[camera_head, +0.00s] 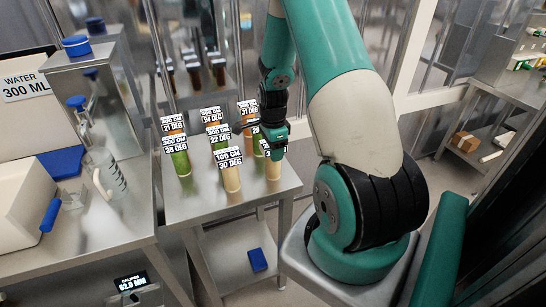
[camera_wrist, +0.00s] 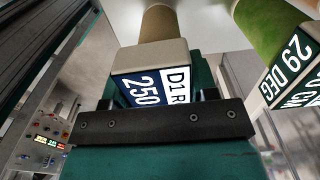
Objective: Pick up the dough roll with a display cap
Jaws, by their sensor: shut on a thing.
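My gripper (camera_head: 272,143) is low among the capped dough rolls at the right side of the small steel table. In the wrist view my gripper (camera_wrist: 156,98) is shut on a tan dough roll (camera_wrist: 160,22) at its beige cap (camera_wrist: 150,56), which bears a blue and white display reading "250". In the head view my gripper partly hides this roll. Other rolls stand upright nearby: a tan one marked 30 DEG (camera_head: 231,180), a green one marked 38 DEG (camera_head: 181,163) and several behind. A green roll (camera_wrist: 270,28) marked 29 DEG is beside the held one in the wrist view.
The steel table (camera_head: 200,207) is crowded with rolls; its front is clear. A left bench holds a steel tank (camera_head: 95,95), a glass cylinder (camera_head: 107,175) and a white box (camera_head: 25,205). A blue item (camera_head: 258,260) lies on the lower shelf.

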